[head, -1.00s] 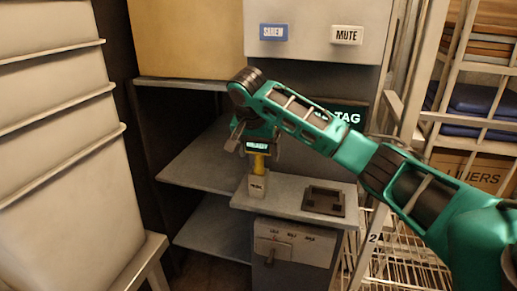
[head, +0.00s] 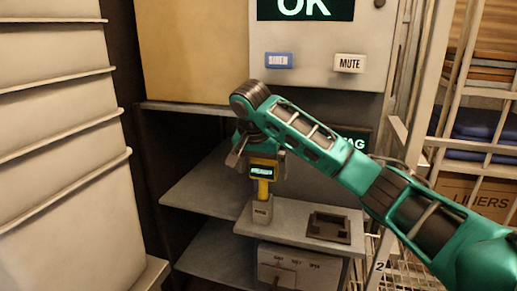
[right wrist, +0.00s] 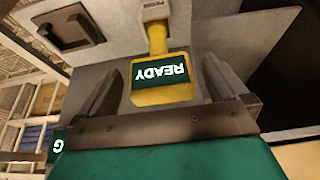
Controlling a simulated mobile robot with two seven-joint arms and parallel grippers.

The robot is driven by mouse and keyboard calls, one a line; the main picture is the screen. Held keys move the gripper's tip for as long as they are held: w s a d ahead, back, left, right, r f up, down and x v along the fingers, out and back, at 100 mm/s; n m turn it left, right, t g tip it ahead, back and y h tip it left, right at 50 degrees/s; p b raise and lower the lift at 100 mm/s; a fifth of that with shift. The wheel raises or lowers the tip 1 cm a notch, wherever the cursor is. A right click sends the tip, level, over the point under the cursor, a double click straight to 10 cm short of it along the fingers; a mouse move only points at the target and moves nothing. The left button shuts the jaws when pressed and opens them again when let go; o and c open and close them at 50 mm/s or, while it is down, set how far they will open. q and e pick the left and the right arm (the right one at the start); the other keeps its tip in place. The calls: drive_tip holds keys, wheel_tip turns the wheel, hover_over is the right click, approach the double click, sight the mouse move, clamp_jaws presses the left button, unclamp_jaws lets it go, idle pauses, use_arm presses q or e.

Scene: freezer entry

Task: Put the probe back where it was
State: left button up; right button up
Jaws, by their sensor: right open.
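The yellow probe (head: 263,180) stands upright in a small grey holder (head: 262,211) on the shelf, and its dark screen is lit. In the right wrist view the probe (right wrist: 160,94) shows its screen reading "READY", upside down, and its stem enters the holder (right wrist: 154,10). My right gripper (head: 258,158) is just above and around the probe's head. In the right wrist view its two fingers (right wrist: 166,88) are open, one on each side of the head, with gaps visible. My left gripper is not in view.
A dark square tray (head: 328,227) lies on the shelf (head: 290,215) right of the holder. Above is a panel with an "OK" display (head: 305,8), a blue siren button (head: 278,61) and a white mute button (head: 348,63). A wire rack stands at right.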

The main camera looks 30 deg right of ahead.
drive_tip(key=v, duration=0.9)
drive_tip(key=a+f+n+t+y, duration=0.1)
drive_tip(key=a+f+n+y, duration=0.15)
drive_tip(key=a+f, duration=0.5)
drive_tip(key=s+a+f+n+t+y, duration=0.1)
drive_tip(key=a+f+n+y, duration=0.2)
drive_tip(key=f, duration=0.7)
drive_tip(key=a+f+n+t+y, duration=0.1)
drive_tip(key=a+f+n, duration=0.2)
drive_tip(key=a+f, duration=0.5)
drive_tip(key=s+f+n+t+y, duration=0.2)
drive_tip(key=s+f+t, duration=0.1)
drive_tip(key=s+f, duration=0.65)
drive_tip(key=s+d+f+n+t+h, duration=0.1)
drive_tip(key=s+d+f, duration=0.1)
drive_tip(key=s, duration=0.4)
drive_tip(key=s+d+f+n+t+h, duration=0.1)
drive_tip(key=s+d+f+h, duration=0.1)
drive_tip(key=s, duration=0.4)
drive_tip(key=shift+d+f, duration=0.3)
drive_tip(key=shift+d, duration=0.2)
